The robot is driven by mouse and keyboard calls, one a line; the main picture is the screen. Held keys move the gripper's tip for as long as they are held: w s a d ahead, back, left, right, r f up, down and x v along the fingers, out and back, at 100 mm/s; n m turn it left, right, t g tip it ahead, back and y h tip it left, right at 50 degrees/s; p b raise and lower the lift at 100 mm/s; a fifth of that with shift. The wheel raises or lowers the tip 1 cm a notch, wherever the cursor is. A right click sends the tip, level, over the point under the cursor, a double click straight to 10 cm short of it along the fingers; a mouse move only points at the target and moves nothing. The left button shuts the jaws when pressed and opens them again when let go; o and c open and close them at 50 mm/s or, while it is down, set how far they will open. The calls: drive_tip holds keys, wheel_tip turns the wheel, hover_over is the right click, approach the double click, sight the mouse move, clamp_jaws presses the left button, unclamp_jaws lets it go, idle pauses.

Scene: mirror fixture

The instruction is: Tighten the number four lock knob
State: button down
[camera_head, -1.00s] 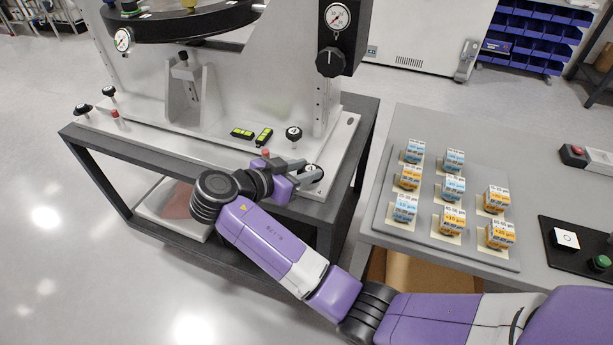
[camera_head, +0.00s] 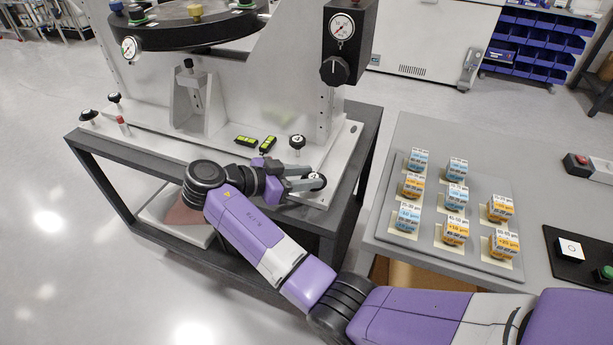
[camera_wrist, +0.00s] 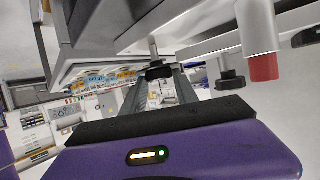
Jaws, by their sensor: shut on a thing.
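My gripper (camera_head: 309,176) is shut on a black lock knob (camera_head: 316,182) at the front right corner of the fixture's white base plate (camera_head: 343,150). The held knob has a pale number disc on top that I cannot read surely. In the wrist view the knob (camera_wrist: 158,71) sits between the ends of my two fingers, on a pale post. Another black knob (camera_head: 298,143) stands upright just behind, apart from my gripper; its small label looks like a 4. A black knob also shows right of my fingers in the wrist view (camera_wrist: 230,79).
A red-tipped pin (camera_wrist: 262,62) is close to my gripper. A grey table (camera_head: 410,255) with small boxes is to the right.

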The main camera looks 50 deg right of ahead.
drive_tip(key=c, duration=0.9)
unclamp_jaws()
drive_tip(key=shift+f, duration=0.2)
drive_tip(key=shift+c, duration=0.2)
drive_tip(key=shift+r, duration=0.1)
drive_tip(key=shift+w+a+r, duration=0.1)
drive_tip(key=shift+a+r, duration=0.05)
drive_tip(key=shift+a, duration=0.2)
drive_tip(key=v, duration=0.7)
drive_tip(key=shift+p, duration=0.4)
